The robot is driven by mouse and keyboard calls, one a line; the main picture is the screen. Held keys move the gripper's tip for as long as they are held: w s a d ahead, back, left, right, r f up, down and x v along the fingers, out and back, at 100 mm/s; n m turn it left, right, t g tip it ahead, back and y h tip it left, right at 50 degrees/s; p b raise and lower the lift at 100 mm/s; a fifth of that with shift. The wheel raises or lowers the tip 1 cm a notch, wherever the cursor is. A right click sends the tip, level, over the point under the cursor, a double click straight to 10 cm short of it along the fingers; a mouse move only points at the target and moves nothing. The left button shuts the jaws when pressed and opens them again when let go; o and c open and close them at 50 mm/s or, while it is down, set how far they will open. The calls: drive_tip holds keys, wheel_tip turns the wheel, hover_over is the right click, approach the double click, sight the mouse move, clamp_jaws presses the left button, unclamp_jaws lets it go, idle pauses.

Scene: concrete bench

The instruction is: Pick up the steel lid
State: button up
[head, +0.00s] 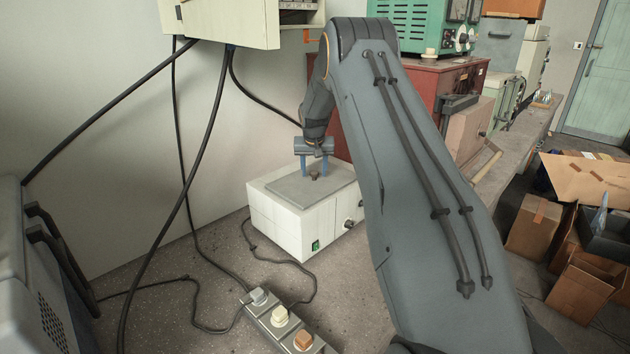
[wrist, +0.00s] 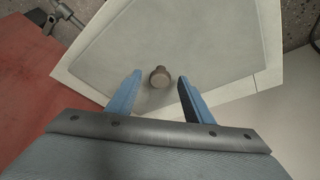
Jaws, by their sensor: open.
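The steel lid (head: 296,184) is a flat grey plate lying on top of a white box-shaped unit (head: 283,224). A small dark knob (head: 314,176) stands up from the middle of the lid. My gripper (head: 314,171) is over the lid with its fingers pointing down. In the wrist view the grey lid (wrist: 190,40) fills the upper middle, and its round brown knob (wrist: 160,77) sits between the two blue fingertips of my gripper (wrist: 158,78). The fingers are open, with a gap on each side of the knob.
A red cabinet (head: 445,85) stands behind the white unit, with a green instrument (head: 411,24) on top. Black cables (head: 193,150) hang at the left. A power strip (head: 284,325) lies in front on the bench. Cardboard boxes (head: 534,222) are on the floor at right.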

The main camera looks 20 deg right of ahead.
drive_tip(key=shift+c, duration=0.5)
clamp_jaws()
